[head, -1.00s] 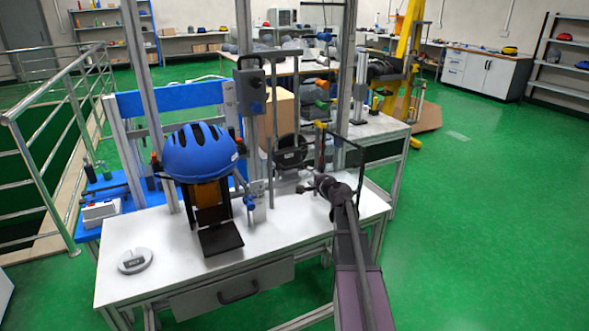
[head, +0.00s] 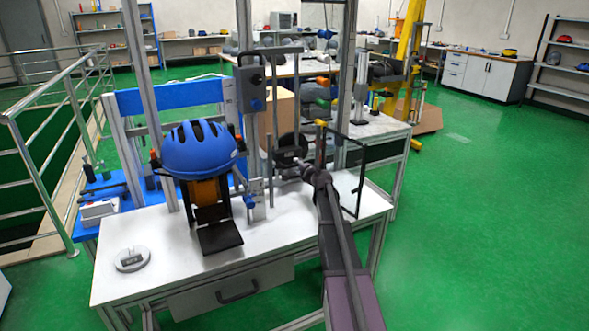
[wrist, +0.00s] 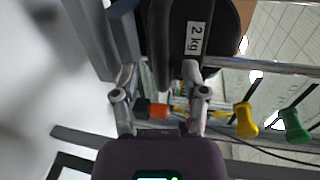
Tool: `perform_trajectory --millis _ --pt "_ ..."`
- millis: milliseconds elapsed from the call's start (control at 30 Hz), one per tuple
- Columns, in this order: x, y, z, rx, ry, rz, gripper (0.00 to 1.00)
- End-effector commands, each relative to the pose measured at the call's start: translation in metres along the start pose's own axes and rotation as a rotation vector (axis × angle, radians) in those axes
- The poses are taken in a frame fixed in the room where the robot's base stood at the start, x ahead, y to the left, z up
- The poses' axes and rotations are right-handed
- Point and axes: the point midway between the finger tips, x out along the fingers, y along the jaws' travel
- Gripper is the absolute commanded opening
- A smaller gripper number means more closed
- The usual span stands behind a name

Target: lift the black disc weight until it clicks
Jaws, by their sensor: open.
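The black disc weight (head: 291,143) hangs upright on the drop tower, right of the blue helmet (head: 199,150). In the wrist view the weight (wrist: 213,25) fills the top middle and carries a white "2 kg" label. My gripper (head: 299,167) is just below and in front of the weight in the head view. In the wrist view my gripper (wrist: 161,72) is open, its two fingers apart and pointing at the weight's near part. I cannot tell whether the fingers touch it.
The helmet sits on a stand on the white table (head: 150,222). A grey control box (head: 250,90) is on a post above. A clear dark-framed panel (head: 347,172) stands right of my arm. A round grey device (head: 132,259) lies at the front left.

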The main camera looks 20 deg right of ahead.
Motion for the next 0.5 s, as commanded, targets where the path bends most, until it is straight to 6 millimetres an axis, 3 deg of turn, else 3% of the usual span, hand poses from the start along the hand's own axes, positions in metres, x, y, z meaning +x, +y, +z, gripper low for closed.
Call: perform_trajectory --millis 200,500 --pt "0.020 0.000 -0.001 0.001 0.000 0.000 0.57" --pt "0.024 0.000 0.000 0.001 0.000 0.000 0.57"
